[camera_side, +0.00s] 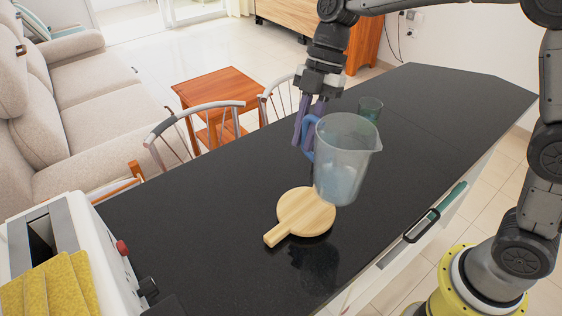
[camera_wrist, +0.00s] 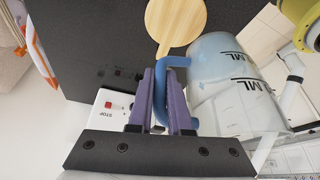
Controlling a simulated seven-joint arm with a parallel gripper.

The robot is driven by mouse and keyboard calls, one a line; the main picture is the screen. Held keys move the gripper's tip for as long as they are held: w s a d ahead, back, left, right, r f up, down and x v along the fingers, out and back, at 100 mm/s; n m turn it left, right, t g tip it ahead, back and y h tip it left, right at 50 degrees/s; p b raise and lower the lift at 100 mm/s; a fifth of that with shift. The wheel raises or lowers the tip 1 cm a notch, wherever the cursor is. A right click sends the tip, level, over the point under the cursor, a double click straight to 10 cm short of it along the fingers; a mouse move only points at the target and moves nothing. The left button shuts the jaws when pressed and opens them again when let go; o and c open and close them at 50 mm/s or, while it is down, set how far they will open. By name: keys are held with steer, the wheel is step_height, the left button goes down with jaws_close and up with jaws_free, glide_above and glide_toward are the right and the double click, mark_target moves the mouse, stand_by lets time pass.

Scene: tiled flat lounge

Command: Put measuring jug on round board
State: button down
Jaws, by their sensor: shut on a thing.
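The measuring jug (camera_side: 346,160) is clear grey plastic with a blue handle (camera_side: 307,137). My gripper (camera_side: 305,128) is shut on the handle and holds the jug in the air above the black counter, upright or nearly so. The jug (camera_wrist: 228,88) also shows in the wrist view, with its handle between the purple fingers of my gripper (camera_wrist: 160,90). The round board (camera_side: 303,212) is pale wood with a short handle and lies flat on the counter, below and a little left of the jug. Part of the board (camera_wrist: 176,20) shows at the top of the wrist view.
A green glass (camera_side: 370,107) stands on the counter (camera_side: 420,105) behind the jug. Chairs (camera_side: 205,115) line the far edge. The counter around the board is clear.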

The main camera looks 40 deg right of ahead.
steer(key=w+a+f, duration=0.2)
steer(key=w+f, duration=0.3)
steer(key=f, duration=0.4)
steer(key=shift+w, duration=0.15)
steer(key=shift+f, duration=0.25)
steer(key=c, duration=0.8)
jaws_free()
steer(key=shift+c, duration=0.2)
